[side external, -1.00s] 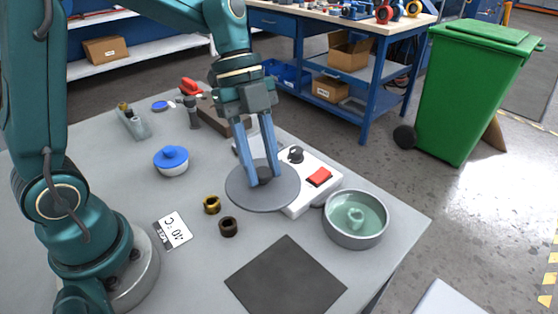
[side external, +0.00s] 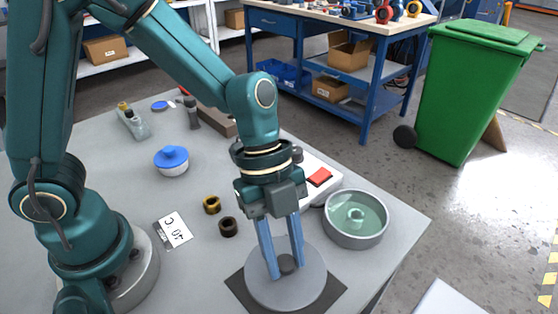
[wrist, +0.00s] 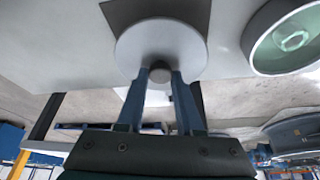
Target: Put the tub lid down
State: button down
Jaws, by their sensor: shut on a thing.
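The tub lid (side external: 312,289) is a flat grey disc with a dark knob in its middle. My gripper (side external: 287,264) is shut on that knob, with a blue finger on each side of it. The lid is over the dark square mat (side external: 240,284) near the table's front edge and hides most of it. I cannot tell whether the lid touches the mat. In the wrist view the lid (wrist: 140,40) lies in front of the fingers (wrist: 160,78). The tub (side external: 355,238) stands open to the right, with pale green liquid and a ring-shaped part inside.
A white box with a red switch (side external: 319,177) stands behind the tub. A brass ring (side external: 211,204), a dark ring (side external: 228,227) and a "40 °C" card (side external: 173,230) lie to the left. A blue-lidded pot (side external: 172,161) stands farther back.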

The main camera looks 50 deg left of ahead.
aim_at(281, 254)
jog(key=shift+f, duration=2)
jog(key=shift+f, duration=0.15)
jog(key=c, duration=0.6)
grip_release()
jog(key=shift+o, duration=0.2)
